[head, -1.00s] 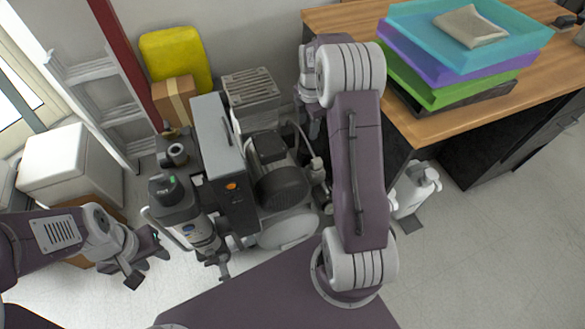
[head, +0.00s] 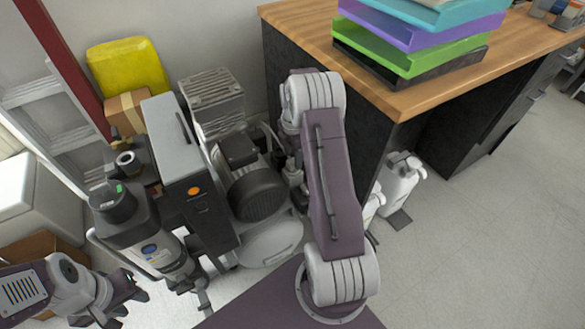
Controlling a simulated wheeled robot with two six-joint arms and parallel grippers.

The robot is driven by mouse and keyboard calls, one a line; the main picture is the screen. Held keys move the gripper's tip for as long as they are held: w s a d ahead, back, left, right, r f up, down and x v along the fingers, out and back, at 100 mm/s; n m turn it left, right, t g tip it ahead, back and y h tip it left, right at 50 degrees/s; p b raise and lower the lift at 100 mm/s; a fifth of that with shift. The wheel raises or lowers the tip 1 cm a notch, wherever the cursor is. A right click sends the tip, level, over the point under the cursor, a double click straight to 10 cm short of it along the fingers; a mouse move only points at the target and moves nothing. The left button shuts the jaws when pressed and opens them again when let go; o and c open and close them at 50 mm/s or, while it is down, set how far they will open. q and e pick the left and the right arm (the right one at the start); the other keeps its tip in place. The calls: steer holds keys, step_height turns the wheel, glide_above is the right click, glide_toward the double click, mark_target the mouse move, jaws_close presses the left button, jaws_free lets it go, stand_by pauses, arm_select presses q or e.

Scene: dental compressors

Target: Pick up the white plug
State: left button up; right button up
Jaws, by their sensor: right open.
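I cannot make out the white plug; it may be too small or hidden behind my right arm or among the machines. My left gripper (head: 125,303) is at the lower left, in front of the upright grey-and-white unit with a dark top (head: 145,235). It holds nothing that I can see, and its jaw gap is unclear. My right arm (head: 335,185) rises through the middle and covers the right side of the compressor (head: 258,195). My right gripper is mostly hidden by this arm, low beside the compressor; it is open.
A grey box with an orange button (head: 194,192) stands beside the compressor. A wooden-topped desk (head: 385,95) with stacked trays (head: 420,55) is at the right. White containers (head: 400,180) stand at its foot. A ladder (head: 50,110) leans at the left. Floor (head: 480,240) at lower right is clear.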

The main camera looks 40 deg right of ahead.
mark_target(292, 160)
step_height(292, 160, down, 4)
steer(key=shift+w+r+b, duration=0.1)
steer(key=shift+w+b, duration=0.05)
steer(key=shift+b, duration=0.6)
arm_select(q)
step_height(292, 160, down, 2)
steer(key=shift+f, duration=0.2)
arm_select(e)
jaws_close()
arm_select(q)
steer(key=shift+r, duration=0.1)
arm_select(e)
steer(key=shift+r, duration=0.15)
